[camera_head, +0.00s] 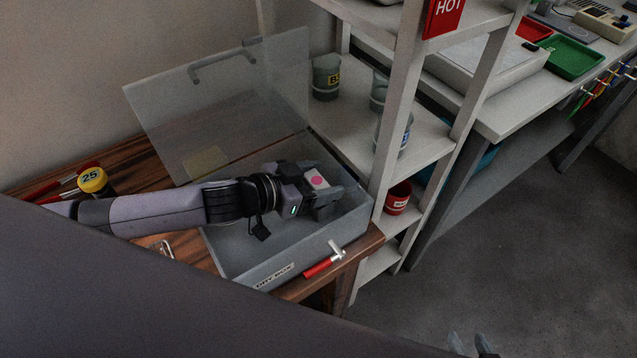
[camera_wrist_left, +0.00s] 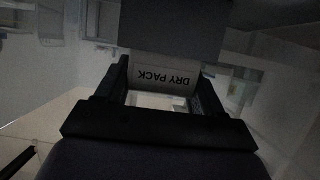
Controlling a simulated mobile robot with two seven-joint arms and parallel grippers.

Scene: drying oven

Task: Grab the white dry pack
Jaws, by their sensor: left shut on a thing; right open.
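The white dry pack (camera_head: 317,180), with a pink dot on top, is between the fingers of my left gripper (camera_head: 325,192), inside the dry box (camera_head: 282,262). In the left wrist view its face, lettered DRY PACK (camera_wrist_left: 164,78), shows between the two dark fingers, which are shut on it. I cannot tell whether the pack touches the box floor. The box's translucent hinged lid (camera_head: 225,105) stands open behind. My right gripper (camera_head: 474,346) shows only as fingertips at the bottom edge, open and empty.
A shelf rack (camera_head: 385,120) with cups stands close right of the box. The floor at right is clear.

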